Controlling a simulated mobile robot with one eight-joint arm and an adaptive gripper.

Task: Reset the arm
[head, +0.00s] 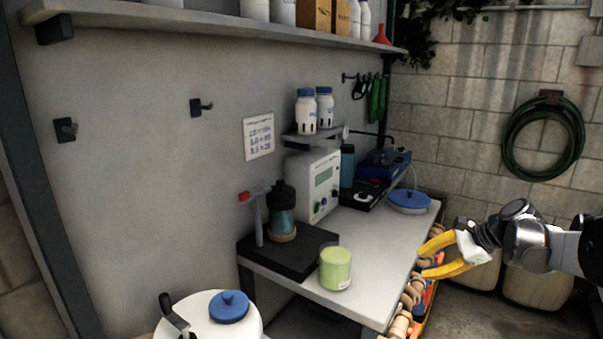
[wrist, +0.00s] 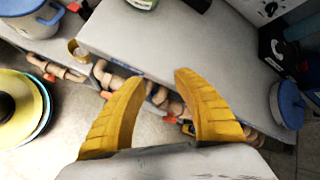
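My gripper (head: 437,257) has yellow fingers and extends in from the right in the head view, beside the front edge of the bench (head: 378,238). In the wrist view, the fingers of my gripper (wrist: 160,82) are spread apart with nothing between them. Pinkish-brown pipe pieces (wrist: 175,104) lie beyond the fingers, below the bench edge. My arm is stretched out horizontally at the right of the head view.
A green jar (head: 335,269) stands near the bench's front left corner. A white controller box (head: 314,184) and a blue-lidded container (head: 408,200) stand farther back. A white bucket with a blue cap (head: 229,307) is at lower left.

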